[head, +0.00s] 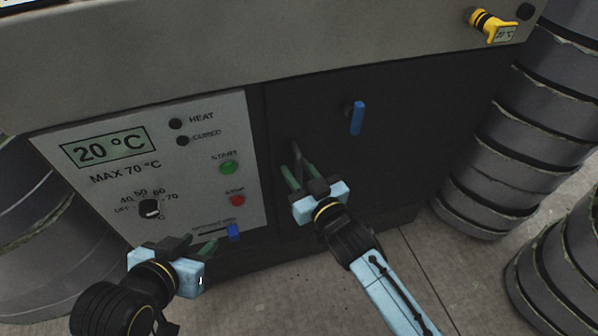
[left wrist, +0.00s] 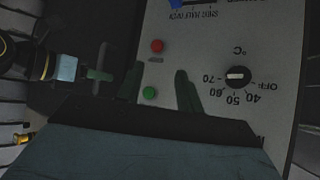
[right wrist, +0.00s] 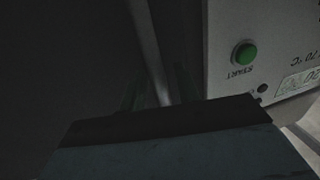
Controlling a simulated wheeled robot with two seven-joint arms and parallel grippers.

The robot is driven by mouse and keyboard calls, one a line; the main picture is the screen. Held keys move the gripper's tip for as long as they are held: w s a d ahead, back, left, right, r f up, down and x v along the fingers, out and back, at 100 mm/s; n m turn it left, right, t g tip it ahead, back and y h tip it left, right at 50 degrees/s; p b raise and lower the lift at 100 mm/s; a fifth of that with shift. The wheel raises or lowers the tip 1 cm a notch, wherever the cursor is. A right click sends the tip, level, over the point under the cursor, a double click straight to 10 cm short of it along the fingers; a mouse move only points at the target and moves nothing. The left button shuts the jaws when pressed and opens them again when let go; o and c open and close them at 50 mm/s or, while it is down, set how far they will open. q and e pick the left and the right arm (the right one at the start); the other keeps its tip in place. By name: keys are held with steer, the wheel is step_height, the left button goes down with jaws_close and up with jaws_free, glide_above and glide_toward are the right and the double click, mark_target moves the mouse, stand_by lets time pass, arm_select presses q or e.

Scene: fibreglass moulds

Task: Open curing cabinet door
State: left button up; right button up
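The curing cabinet's dark door (head: 420,110) looks shut, to the right of the light control panel (head: 190,110). A grey bar handle (head: 296,154) stands near the door's left edge; in the right wrist view it is a slanting bar (right wrist: 148,50). My right gripper (head: 298,176) is open at the handle, with the bar running between its fingers (right wrist: 157,88). Whether a finger touches it is hard to see. A blue latch (head: 357,118) sits higher on the door, to the right.
The panel has a 20 °C display (head: 104,147), a green START button (head: 228,167), a red STOP button (head: 237,200), a dial (head: 149,208) and a blue slider (head: 233,231). Grey round moulds (head: 500,175) stack at the right. A yellow tagged fitting (head: 490,25) projects upper right.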

jaws_close()
stand_by(0.3)
